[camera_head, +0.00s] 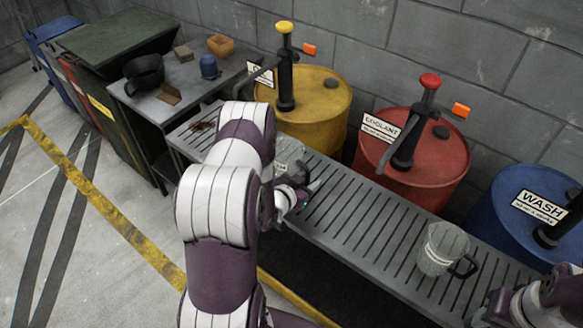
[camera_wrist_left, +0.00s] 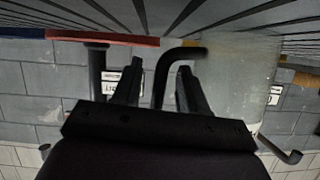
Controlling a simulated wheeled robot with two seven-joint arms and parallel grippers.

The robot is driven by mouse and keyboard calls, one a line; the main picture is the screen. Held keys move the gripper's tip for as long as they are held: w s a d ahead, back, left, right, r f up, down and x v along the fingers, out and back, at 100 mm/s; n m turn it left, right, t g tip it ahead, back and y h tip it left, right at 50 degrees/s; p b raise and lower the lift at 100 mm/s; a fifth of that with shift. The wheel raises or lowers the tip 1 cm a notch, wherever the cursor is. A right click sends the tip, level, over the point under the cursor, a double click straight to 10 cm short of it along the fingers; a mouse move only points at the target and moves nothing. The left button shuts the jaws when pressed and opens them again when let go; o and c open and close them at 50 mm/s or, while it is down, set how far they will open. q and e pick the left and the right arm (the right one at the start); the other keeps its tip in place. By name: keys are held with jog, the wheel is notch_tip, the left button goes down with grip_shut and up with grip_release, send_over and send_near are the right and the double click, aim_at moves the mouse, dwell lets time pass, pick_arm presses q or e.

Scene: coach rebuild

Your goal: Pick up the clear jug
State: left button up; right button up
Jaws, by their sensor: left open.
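A clear jug (camera_head: 290,150) stands on the slatted bench, partly hidden behind my left arm in the head view. In the left wrist view, which is upside down, its pale see-through body (camera_wrist_left: 238,80) is at right and its dark handle (camera_wrist_left: 182,53) reaches across between the fingers. My left gripper (camera_head: 304,191) is open beside the jug; its fingers (camera_wrist_left: 158,85) show on both sides of the handle, and contact cannot be told. A second clear jug (camera_head: 437,250) with a dark handle stands farther right on the bench. Part of my right arm shows at the lower right; its fingers are unclear.
The slatted bench (camera_head: 350,215) runs in front of yellow (camera_head: 325,115), red (camera_head: 430,175) and blue (camera_head: 510,225) drums with pumps. A grey table (camera_head: 205,85) at the upper left holds a dark pot, a blue cup and small boxes. The bench between the jugs is clear.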

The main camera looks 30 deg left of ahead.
pick_arm(q)
jog(key=shift+x, duration=0.85)
grip_shut()
jog(key=shift+r, duration=0.15)
